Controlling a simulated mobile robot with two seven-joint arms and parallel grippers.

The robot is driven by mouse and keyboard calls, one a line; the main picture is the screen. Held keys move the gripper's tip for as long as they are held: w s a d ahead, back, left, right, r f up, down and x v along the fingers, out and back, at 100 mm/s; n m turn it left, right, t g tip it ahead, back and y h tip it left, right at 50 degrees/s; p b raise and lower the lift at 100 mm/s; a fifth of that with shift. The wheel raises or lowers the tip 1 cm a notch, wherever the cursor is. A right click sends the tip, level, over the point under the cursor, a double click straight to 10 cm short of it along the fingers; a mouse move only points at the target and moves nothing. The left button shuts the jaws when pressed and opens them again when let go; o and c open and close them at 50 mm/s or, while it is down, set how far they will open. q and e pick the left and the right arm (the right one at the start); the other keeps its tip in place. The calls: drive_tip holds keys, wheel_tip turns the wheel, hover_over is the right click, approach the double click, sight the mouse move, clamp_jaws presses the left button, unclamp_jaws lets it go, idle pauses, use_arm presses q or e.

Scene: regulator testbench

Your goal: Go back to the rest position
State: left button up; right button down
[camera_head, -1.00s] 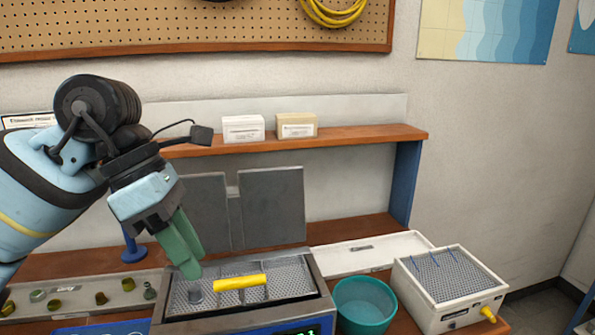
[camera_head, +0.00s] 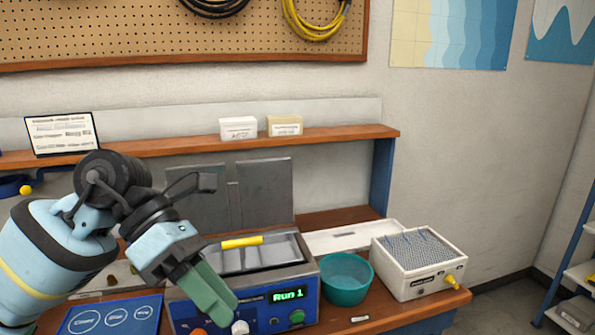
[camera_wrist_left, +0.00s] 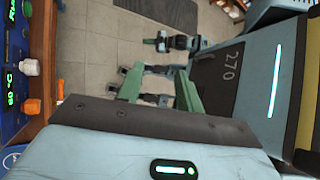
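My left gripper (camera_head: 215,300) has green fingers. It hangs in front of the bench machine, low in the head view, with its fingers pointing down and to the right. In the left wrist view the two green fingers (camera_wrist_left: 160,92) stand apart with nothing between them, over the floor.
The machine (camera_head: 305,295) has a yellow-handled basket (camera_head: 241,242) and a green "Run 1" display. A teal bowl (camera_head: 346,280), a white box with a mesh top (camera_head: 420,262) and a blue mat with circles (camera_head: 110,315) are close by. A shelf (camera_head: 340,134) runs behind.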

use_arm(q)
drive_tip(key=s+d+f+n+g+h, duration=0.2)
drive_tip(key=d+n+g+h, duration=0.15)
drive_tip(key=d+h, duration=0.45)
drive_tip(key=w+a+f+m+t+y, duration=0.2)
drive_tip(key=a+f+m+t+y, duration=0.3)
drive_tip(key=f+m+t, duration=1)
drive_tip(key=w+a+f+m+t+y, duration=0.25)
drive_tip(key=a+f+m+t, duration=0.7)
drive_tip(key=m, duration=1.05)
drive_tip(key=s+a+f+n+g+y, duration=0.2)
drive_tip(key=s+f+n+g+y, duration=0.1)
drive_tip(key=s+f, duration=0.8)
drive_tip(key=s+a+f+n+g+y, duration=0.2)
drive_tip(key=s+f+n+g+y, duration=0.2)
drive_tip(key=s+f, duration=0.7)
drive_tip(key=shift+s+f+n+g, duration=0.4)
drive_tip(key=shift+f+n+g, duration=0.2)
drive_tip(key=shift+f, duration=0.15)
